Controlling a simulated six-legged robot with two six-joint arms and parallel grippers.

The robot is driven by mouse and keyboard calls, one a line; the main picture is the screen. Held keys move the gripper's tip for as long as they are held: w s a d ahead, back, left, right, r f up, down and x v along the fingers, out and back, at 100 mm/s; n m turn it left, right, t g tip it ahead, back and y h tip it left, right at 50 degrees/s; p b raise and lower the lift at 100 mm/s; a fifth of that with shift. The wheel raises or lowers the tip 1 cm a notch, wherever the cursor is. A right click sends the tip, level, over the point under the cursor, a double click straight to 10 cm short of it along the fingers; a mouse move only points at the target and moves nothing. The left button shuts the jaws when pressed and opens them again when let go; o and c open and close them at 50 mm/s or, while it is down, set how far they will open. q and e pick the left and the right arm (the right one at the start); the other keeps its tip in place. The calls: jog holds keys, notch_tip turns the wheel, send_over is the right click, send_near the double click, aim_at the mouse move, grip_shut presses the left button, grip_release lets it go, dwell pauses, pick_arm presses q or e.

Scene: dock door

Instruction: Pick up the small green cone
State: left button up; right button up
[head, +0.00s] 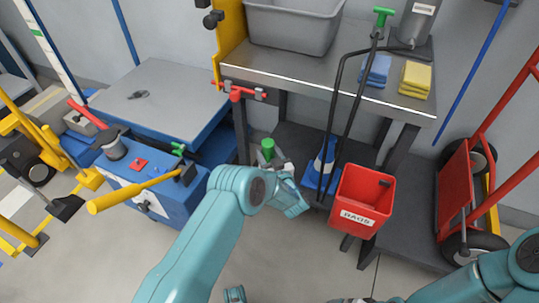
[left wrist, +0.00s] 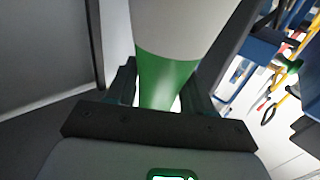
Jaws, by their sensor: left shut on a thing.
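The small green cone (head: 268,144) shows in the head view just past the end of my left arm, with its green top and a pale band below. In the left wrist view the cone (left wrist: 168,75) is large, green with a whitish band, and stands between the fingers. My left gripper (head: 280,170) is shut on it, in front of the dark lower shelf under the bench. Its lower part is hidden by the gripper in the head view. My right arm (head: 480,285) enters at the lower right; its gripper is cut off at the bottom edge.
A blue and white cone (head: 325,158) stands right of my left gripper, beside a red RAGS bin (head: 362,200). A blue lift cart (head: 150,190) with a yellow handle is at left, a red hand truck (head: 455,190) at right.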

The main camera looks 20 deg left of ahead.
pick_arm(q)
jog(key=o, duration=1.4)
jog(key=shift+w, duration=0.1)
jog(key=shift+c, duration=0.2)
jog(key=p+v, duration=0.4)
jog(key=v, duration=1.2)
jog(key=shift+p, duration=0.3)
jog(key=shift+d, duration=0.1)
